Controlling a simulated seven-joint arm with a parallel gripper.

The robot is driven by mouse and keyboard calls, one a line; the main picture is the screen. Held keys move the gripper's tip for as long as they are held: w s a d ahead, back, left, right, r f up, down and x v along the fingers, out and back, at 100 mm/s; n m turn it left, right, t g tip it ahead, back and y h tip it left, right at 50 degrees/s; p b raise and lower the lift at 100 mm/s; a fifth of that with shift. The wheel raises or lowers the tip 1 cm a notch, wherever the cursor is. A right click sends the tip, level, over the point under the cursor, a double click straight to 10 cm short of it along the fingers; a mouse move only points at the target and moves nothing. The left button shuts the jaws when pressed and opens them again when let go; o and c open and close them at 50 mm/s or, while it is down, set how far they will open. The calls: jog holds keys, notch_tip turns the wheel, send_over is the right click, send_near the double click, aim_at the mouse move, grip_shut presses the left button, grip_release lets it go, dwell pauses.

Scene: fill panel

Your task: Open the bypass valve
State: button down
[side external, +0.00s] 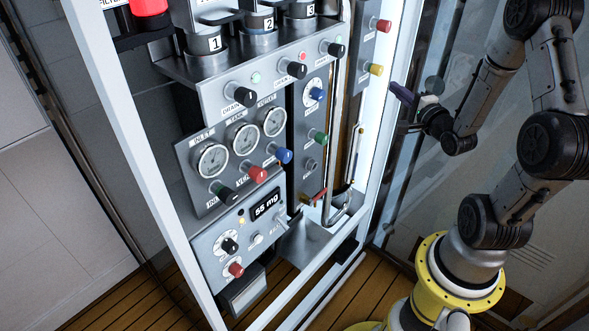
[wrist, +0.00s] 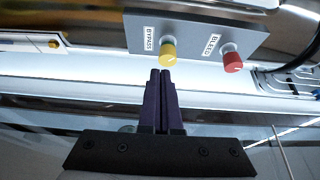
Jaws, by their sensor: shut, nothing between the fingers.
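The bypass valve is a yellow knob (wrist: 168,55) with a BYPASS label beside it, on a grey panel in the wrist view. It also shows on the right side of the rack in the side view (side external: 376,70). My gripper (wrist: 161,73) has purple fingers closed together with nothing between them. In the wrist view its tips appear just below the yellow knob; whether they touch it is unclear. In the side view my gripper (side external: 393,87) is just right of and below the knob, seemingly apart from it.
A red BLEED knob (wrist: 232,62) sits right of the yellow one on the same panel (wrist: 200,40). The white rack post (side external: 392,130) stands close to my gripper. Gauges (side external: 243,138), other knobs and a bent pipe (side external: 334,120) fill the rack to the left.

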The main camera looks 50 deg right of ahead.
aim_at(371, 71)
jog(key=shift+s, duration=0.15)
jog(key=shift+w+r, duration=0.45)
jog(key=shift+w, duration=0.55)
jog(key=shift+w+r, duration=0.4)
jog(key=shift+w, duration=0.65)
jog(key=shift+w+r, duration=0.45)
jog(key=shift+w, duration=0.55)
jog(key=shift+d+f, duration=0.15)
jog(key=shift+d, duration=0.25)
jog(key=shift+f, duration=0.25)
jog(key=shift+a+f, duration=0.1)
jog(key=shift+f, duration=0.35)
jog(key=shift+s+f, duration=0.1)
jog(key=shift+f, duration=0.25)
